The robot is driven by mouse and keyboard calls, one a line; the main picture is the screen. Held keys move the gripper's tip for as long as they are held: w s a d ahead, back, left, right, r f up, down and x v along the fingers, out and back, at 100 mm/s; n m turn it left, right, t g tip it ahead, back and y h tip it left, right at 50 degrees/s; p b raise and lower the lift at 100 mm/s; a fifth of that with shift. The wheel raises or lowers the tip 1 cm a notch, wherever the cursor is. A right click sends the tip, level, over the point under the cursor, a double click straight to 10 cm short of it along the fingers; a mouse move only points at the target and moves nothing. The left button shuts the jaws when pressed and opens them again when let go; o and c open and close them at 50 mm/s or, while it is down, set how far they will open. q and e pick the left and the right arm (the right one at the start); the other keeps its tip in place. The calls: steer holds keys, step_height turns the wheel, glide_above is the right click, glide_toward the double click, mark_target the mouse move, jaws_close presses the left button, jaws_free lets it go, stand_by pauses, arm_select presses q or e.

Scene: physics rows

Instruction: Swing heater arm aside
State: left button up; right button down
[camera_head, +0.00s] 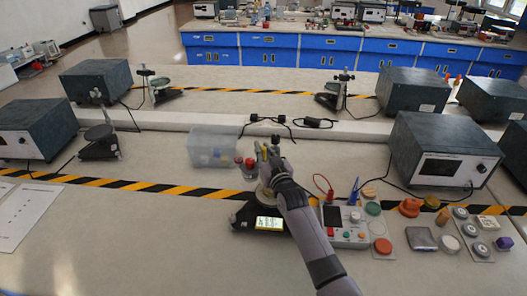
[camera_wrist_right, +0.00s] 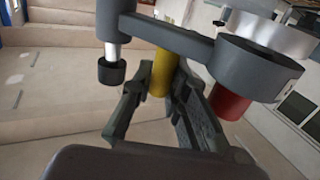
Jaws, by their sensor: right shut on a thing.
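The heater arm (camera_wrist_right: 168,36) is a dark grey bar across the top of the right wrist view. A round grey housing (camera_wrist_right: 258,68) with a red cylinder (camera_wrist_right: 231,103) below it is at its right. A yellow handle (camera_wrist_right: 160,72) hangs from the bar between the fingers of my right gripper (camera_wrist_right: 160,90), which is shut on it. In the head view my right gripper (camera_head: 270,166) is at the heater stand, partly hiding it. The stand's dark base has a lit display (camera_head: 269,223). My left gripper is not in view.
A clear plastic box (camera_head: 207,148) stands left of the heater. A control box (camera_head: 343,226) with red and blue leads stands close on the right, beside several small coloured parts. A large instrument (camera_head: 440,155) is behind it. The front left bench is mostly clear.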

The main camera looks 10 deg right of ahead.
steer(key=c, duration=1.8)
jaws_free()
steer(key=shift+w+a+r, duration=0.1)
steer(key=shift+s, duration=0.6)
steer(key=s+d, duration=0.1)
steer(key=s, duration=0.9)
steer(key=shift+s+d, duration=0.2)
steer(key=shift+s, duration=0.2)
